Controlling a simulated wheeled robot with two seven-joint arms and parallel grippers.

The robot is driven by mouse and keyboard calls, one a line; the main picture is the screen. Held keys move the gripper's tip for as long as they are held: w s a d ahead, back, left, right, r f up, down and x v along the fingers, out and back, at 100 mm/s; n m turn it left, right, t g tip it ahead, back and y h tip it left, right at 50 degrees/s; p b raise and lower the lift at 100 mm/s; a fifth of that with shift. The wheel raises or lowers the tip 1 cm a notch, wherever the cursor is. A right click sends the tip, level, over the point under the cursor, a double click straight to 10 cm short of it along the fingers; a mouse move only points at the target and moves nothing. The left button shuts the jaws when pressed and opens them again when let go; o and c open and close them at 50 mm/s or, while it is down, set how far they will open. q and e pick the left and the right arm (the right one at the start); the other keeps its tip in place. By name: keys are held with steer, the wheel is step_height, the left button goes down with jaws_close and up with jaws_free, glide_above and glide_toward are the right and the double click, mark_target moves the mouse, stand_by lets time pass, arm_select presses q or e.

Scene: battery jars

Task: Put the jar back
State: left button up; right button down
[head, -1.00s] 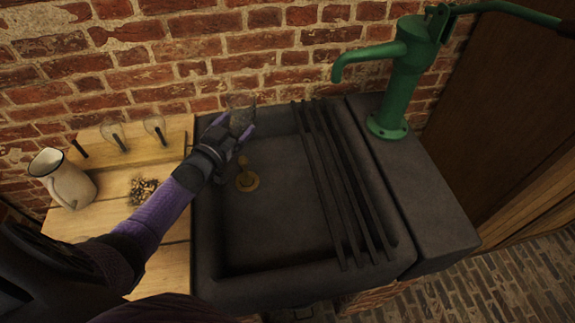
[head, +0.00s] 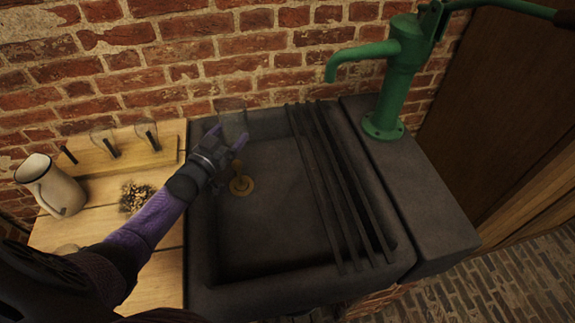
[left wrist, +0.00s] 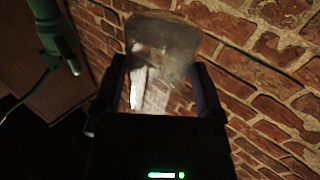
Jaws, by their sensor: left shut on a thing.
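My left gripper (head: 226,142) is shut on a clear glass jar (head: 234,123), above the back left part of the dark stone sink (head: 285,210). In the left wrist view the jar (left wrist: 162,48) sits between the two fingers of the gripper (left wrist: 158,85), and brick shows through it. A wooden rack (head: 130,155) with dark pegs stands against the wall at the left. Two other glass jars (head: 103,143) are at its middle and right pegs. The leftmost peg (head: 70,156) looks bare. My right gripper is not in view.
A white enamel jug (head: 55,187) and a small brown bristly heap (head: 136,196) are on the wooden board (head: 160,240). A brass drain fitting (head: 241,185) stands in the sink. Dark bars (head: 335,180) cross its right side. A green pump (head: 393,80) stands at the right.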

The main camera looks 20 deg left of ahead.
arm_select(q)
steer(key=shift+d, duration=0.1)
steer(key=s+d+m+h, duration=0.2)
steer(key=s+d+h, duration=0.1)
steer(key=d, duration=1.2)
steer(key=s+d+r+n+y, duration=0.2)
steer(key=s+d+r, duration=0.3)
steer(key=s+r, duration=0.3)
step_height(320, 180, up, 4)
steer(key=shift+s+f+y+b, duration=0.25)
steer(key=shift+y+b, duration=0.15)
steer(key=shift+y, duration=0.3)
